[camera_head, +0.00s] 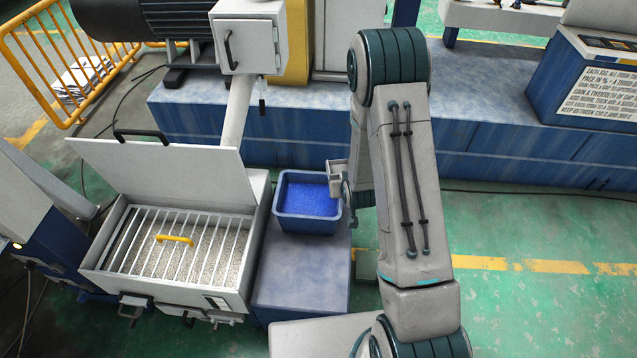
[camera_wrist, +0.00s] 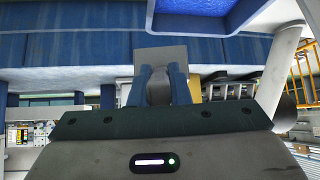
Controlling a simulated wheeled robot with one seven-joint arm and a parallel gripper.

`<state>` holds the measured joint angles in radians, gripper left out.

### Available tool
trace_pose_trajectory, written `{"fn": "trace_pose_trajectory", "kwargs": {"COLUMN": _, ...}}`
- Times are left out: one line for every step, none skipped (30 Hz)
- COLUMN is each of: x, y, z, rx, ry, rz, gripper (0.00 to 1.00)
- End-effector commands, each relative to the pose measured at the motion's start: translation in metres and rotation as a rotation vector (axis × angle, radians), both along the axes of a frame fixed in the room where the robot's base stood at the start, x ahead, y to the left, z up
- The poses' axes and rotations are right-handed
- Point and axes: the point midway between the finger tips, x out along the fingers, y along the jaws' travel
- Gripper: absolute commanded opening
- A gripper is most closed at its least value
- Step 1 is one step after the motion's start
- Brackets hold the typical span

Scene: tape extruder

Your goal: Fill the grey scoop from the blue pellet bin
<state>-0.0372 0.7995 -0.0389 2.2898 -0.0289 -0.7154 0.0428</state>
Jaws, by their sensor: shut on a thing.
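The blue pellet bin (camera_head: 296,222) stands on a blue platform, filled with bright blue pellets (camera_head: 308,198). Part of the bin also shows at the top of the wrist view (camera_wrist: 245,12). My gripper (camera_wrist: 158,88) is shut on the grey scoop (camera_wrist: 160,54), whose flat grey side shows between and beyond the fingers. In the head view the scoop (camera_head: 337,173) is at the bin's right rim, seemingly a little above it. My gripper is mostly hidden behind my arm there. Whether the scoop holds pellets cannot be seen.
A long blue machine base (camera_head: 300,140) runs behind. Green floor at the right is clear.

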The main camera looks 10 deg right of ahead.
Motion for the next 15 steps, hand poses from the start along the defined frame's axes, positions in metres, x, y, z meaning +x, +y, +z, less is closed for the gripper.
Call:
{"fn": "trace_pose_trajectory", "kwargs": {"x": 0.002, "y": 0.01, "z": -0.006, "rx": -0.001, "ry": 0.005, "rz": 0.024, "gripper": 0.0}}
{"fn": "trace_pose_trajectory", "kwargs": {"x": 0.002, "y": 0.016, "z": -0.006, "rx": -0.002, "ry": 0.013, "rz": 0.037, "gripper": 0.0}}
{"fn": "trace_pose_trajectory", "kwargs": {"x": 0.001, "y": 0.026, "z": -0.007, "rx": -0.002, "ry": 0.026, "rz": 0.058, "gripper": 0.0}}
{"fn": "trace_pose_trajectory", "kwargs": {"x": 0.001, "y": 0.033, "z": -0.008, "rx": -0.004, "ry": 0.037, "rz": 0.077, "gripper": 0.0}}
{"fn": "trace_pose_trajectory", "kwargs": {"x": 0.0, "y": 0.041, "z": -0.008, "rx": -0.004, "ry": 0.049, "rz": 0.093, "gripper": 0.0}}
{"fn": "trace_pose_trajectory", "kwargs": {"x": -0.003, "y": 0.05, "z": -0.009, "rx": -0.006, "ry": 0.067, "rz": 0.118, "gripper": 0.0}}
{"fn": "trace_pose_trajectory", "kwargs": {"x": -0.005, "y": 0.057, "z": -0.008, "rx": -0.008, "ry": 0.08, "rz": 0.135, "gripper": 0.0}}
{"fn": "trace_pose_trajectory", "kwargs": {"x": -0.007, "y": 0.063, "z": -0.008, "rx": -0.009, "ry": 0.093, "rz": 0.15, "gripper": 0.0}}
{"fn": "trace_pose_trajectory", "kwargs": {"x": -0.011, "y": 0.069, "z": -0.007, "rx": -0.012, "ry": 0.112, "rz": 0.168, "gripper": 0.0}}
{"fn": "trace_pose_trajectory", "kwargs": {"x": -0.013, "y": 0.072, "z": -0.007, "rx": -0.014, "ry": 0.125, "rz": 0.18, "gripper": 0.0}}
{"fn": "trace_pose_trajectory", "kwargs": {"x": -0.016, "y": 0.075, "z": -0.006, "rx": -0.016, "ry": 0.138, "rz": 0.191, "gripper": 0.0}}
{"fn": "trace_pose_trajectory", "kwargs": {"x": -0.019, "y": 0.077, "z": -0.005, "rx": -0.018, "ry": 0.154, "rz": 0.199, "gripper": 0.0}}
{"fn": "trace_pose_trajectory", "kwargs": {"x": -0.022, "y": 0.078, "z": -0.004, "rx": -0.02, "ry": 0.165, "rz": 0.205, "gripper": 0.0}}
{"fn": "trace_pose_trajectory", "kwargs": {"x": -0.024, "y": 0.078, "z": -0.002, "rx": -0.021, "ry": 0.176, "rz": 0.21, "gripper": 0.0}}
{"fn": "trace_pose_trajectory", "kwargs": {"x": -0.027, "y": 0.077, "z": -0.001, "rx": -0.023, "ry": 0.19, "rz": 0.212, "gripper": 0.0}}
